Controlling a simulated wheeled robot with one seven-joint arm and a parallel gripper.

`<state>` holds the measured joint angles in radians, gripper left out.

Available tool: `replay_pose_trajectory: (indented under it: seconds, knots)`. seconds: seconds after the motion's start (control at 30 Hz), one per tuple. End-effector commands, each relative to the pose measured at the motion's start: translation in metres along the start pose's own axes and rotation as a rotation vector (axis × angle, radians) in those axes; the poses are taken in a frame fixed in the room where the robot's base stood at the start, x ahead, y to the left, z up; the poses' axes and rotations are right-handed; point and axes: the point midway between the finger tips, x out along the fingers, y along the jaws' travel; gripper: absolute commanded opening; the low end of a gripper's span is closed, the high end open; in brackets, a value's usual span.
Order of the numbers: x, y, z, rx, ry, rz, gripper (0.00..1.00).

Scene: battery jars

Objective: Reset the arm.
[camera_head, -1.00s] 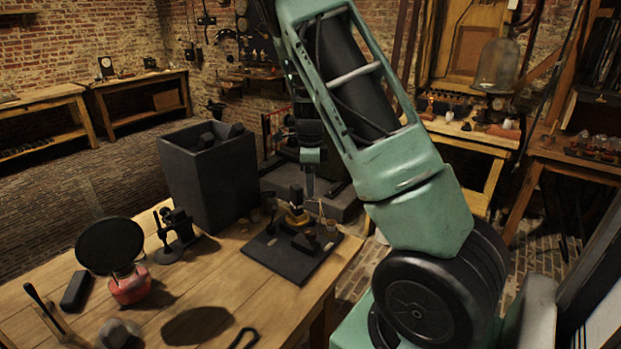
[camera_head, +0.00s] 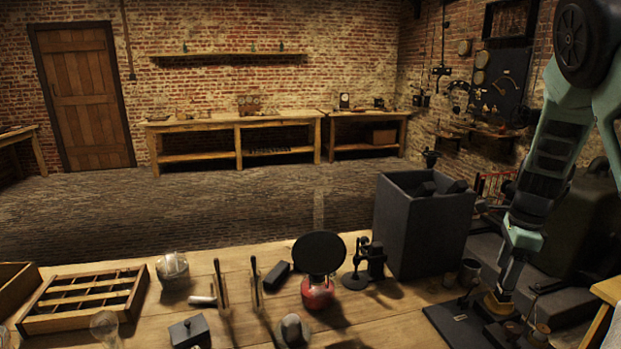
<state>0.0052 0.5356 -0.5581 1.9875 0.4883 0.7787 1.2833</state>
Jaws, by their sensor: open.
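My green arm comes down the right side of the view. My gripper (camera_head: 502,290) is at its lower end, dark and small, pointing down over the dark mat (camera_head: 452,325) on the wooden table. It is open. A yellow-brass piece (camera_head: 496,305) is right at the fingertips. I cannot tell whether the fingers touch it. Small jars and pieces stand around it on the mat, partly cut off by the bottom edge.
A tall dark bin (camera_head: 420,232) with dark blocks stands left of the arm. A grey cup (camera_head: 469,272) is close to the gripper. A black disc on a red base (camera_head: 318,292), a small black stand (camera_head: 367,262) and a divided wooden tray (camera_head: 85,297) occupy the table (camera_head: 375,320).

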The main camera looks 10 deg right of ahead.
Motion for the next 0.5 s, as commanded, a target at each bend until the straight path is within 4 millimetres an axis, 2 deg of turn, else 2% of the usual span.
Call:
replay_pose_trajectory:
  seconds: [0.03, 0.1, 0.17, 0.23, 0.3, 0.37, 0.4, 0.5]
  knots:
    - [-0.003, 0.019, 0.032, -0.148, -0.027, 0.013, 0.61]
    - [-0.005, 0.05, 0.073, -0.388, -0.059, 0.031, 0.61]
    - [-0.009, 0.081, 0.105, -0.603, -0.081, 0.041, 0.61]
    - [-0.014, 0.12, 0.138, -0.864, -0.104, 0.049, 0.61]
    - [-0.02, 0.164, 0.164, -1.139, -0.12, 0.051, 0.61]
    - [-0.026, 0.203, 0.182, -1.387, -0.128, 0.048, 0.61]
    - [-0.029, 0.231, 0.19, -1.558, -0.129, 0.045, 0.61]
    - [-0.036, 0.296, 0.199, -1.983, -0.114, 0.035, 0.61]
